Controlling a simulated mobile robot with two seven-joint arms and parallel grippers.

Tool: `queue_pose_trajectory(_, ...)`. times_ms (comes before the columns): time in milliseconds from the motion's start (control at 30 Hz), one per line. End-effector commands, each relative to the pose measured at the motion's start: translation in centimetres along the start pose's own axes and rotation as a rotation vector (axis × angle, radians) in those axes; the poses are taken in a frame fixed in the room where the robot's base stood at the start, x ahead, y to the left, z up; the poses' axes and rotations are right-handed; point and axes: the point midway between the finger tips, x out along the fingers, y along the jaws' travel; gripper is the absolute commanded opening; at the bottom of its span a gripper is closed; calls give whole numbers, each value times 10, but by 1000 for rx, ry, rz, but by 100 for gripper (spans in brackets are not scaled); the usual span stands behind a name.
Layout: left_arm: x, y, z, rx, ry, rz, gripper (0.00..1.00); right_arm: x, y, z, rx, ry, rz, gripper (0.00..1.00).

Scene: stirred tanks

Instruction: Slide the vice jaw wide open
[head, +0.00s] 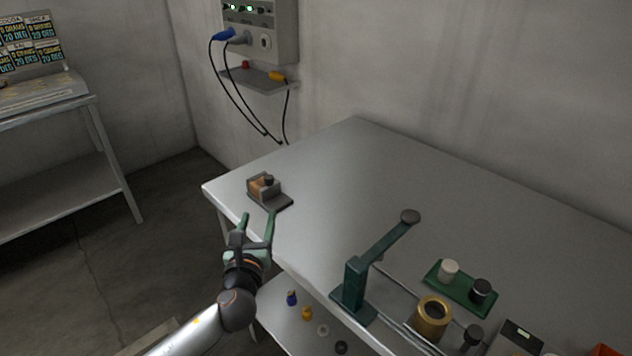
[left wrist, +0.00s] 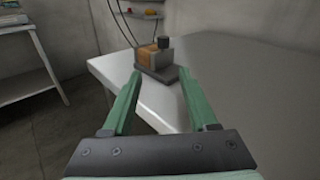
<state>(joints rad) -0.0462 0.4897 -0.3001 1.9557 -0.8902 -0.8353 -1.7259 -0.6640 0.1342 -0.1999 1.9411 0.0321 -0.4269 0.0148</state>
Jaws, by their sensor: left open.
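The vice is a small block on a dark base plate (head: 279,202) near the left corner of the metal table. It has a brown block (head: 258,190) and a dark knob (head: 268,179) on top. In the left wrist view the vice (left wrist: 155,60) is ahead, between and beyond the fingertips. My left gripper (head: 258,216) is open and empty, just short of the vice at the table's edge, and does not appear to touch it. Whether the jaw is apart from the block is too small to tell. My right gripper is not in view.
A green lever press (head: 358,280) stands at the table's front edge, right of my left arm. A brass cylinder (head: 431,318) and a green tray (head: 445,284) with two knobs are further right. The table (head: 390,170) behind the vice is clear. A wall box (head: 270,30) with cables hangs behind.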

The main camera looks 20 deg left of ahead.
Motion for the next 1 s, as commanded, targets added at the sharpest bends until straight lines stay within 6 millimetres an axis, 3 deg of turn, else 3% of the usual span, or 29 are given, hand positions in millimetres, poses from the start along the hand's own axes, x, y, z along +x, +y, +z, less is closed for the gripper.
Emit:
queue_pose_trajectory(100, 6, 2, 14, 100, -51, 16, 59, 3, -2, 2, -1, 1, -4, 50)
queue_pose_trajectory(267, 18, 3, 18, 121, -61, 21, 59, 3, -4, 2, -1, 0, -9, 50)
queue_pose_trajectory(700, 99, 4, 22, 116, -58, 20, 59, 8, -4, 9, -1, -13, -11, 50)
queue_pose_trajectory(1000, 128, 4, 23, 114, -55, 18, 59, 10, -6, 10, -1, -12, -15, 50)
